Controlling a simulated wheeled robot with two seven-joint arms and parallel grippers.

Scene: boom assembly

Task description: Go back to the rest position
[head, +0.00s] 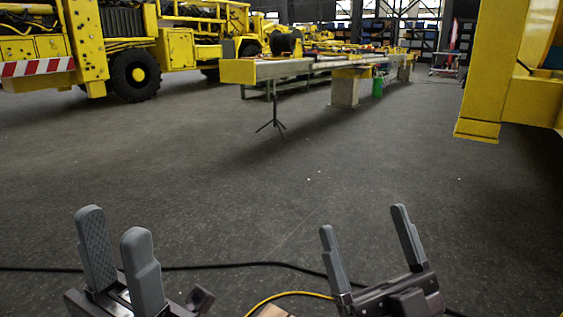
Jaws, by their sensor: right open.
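My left gripper (119,254) is at the lower left of the head view. Its two grey fingers point up and stand apart, with nothing between them. My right gripper (366,238) is at the lower right of centre. Its two fingers also point up, spread apart and empty. Both grippers are seen over the dark floor and touch nothing that shows. The rest of both arms is below the picture edge.
A long yellow boom (238,72) lies on supports (346,88) further back. Yellow machines (175,48) stand at the back left. A yellow structure (490,90) hangs in at the right. A black cable (230,265) crosses the floor. The middle floor is clear.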

